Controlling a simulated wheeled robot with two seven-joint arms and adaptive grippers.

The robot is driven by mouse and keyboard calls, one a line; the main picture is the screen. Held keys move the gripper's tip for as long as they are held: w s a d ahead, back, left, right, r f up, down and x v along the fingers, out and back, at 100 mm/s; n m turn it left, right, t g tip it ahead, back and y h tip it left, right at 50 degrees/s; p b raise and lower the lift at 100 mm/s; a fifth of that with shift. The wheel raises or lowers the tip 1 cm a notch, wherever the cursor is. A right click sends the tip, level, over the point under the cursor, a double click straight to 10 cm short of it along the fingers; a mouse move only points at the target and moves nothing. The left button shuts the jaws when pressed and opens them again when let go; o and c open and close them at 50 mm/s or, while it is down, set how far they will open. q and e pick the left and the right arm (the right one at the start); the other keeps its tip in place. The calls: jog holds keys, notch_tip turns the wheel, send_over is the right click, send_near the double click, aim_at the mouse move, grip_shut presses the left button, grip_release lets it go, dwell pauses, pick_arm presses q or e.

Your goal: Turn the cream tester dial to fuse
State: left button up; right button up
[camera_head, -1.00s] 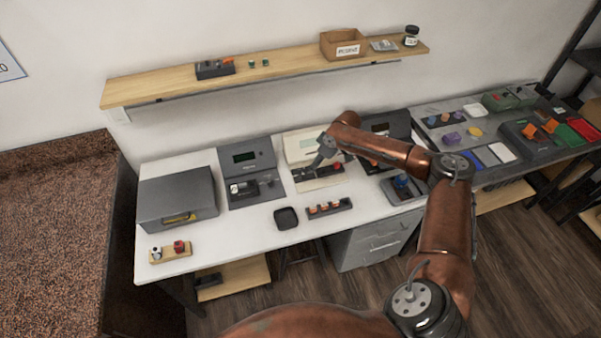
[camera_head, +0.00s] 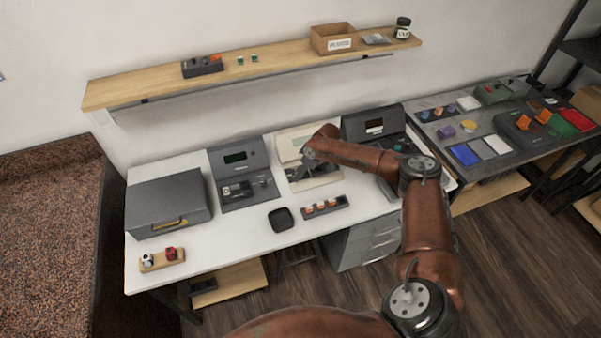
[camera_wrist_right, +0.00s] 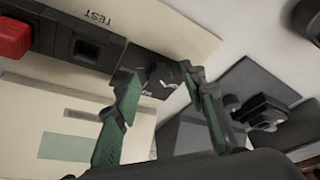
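The cream tester (camera_head: 290,139) stands on the white bench between two dark grey testers. In the wrist view its cream panel (camera_wrist_right: 60,110) is tilted, with a pale green screen, a red button (camera_wrist_right: 12,38), a dark socket and the word TEST. A dark dial (camera_wrist_right: 162,76) sits on a black plate; its pointer setting is not readable. My right gripper (camera_wrist_right: 158,80) has its green fingers spread around the dial area. A gap shows between the fingertips, and I cannot tell whether they touch the dial. In the head view my right gripper (camera_head: 308,158) hides part of the tester's front. My left gripper is not in view.
A dark grey tester (camera_head: 238,172) is left of the cream one, and another (camera_head: 372,124) is on its right, behind my arm. A black tray (camera_head: 281,219) and a holder with orange-topped parts (camera_head: 325,207) lie in front. A grey case (camera_head: 168,202) is at left.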

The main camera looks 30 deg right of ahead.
jog(key=shift+c, duration=0.2)
grip_shut()
dwell(0.3)
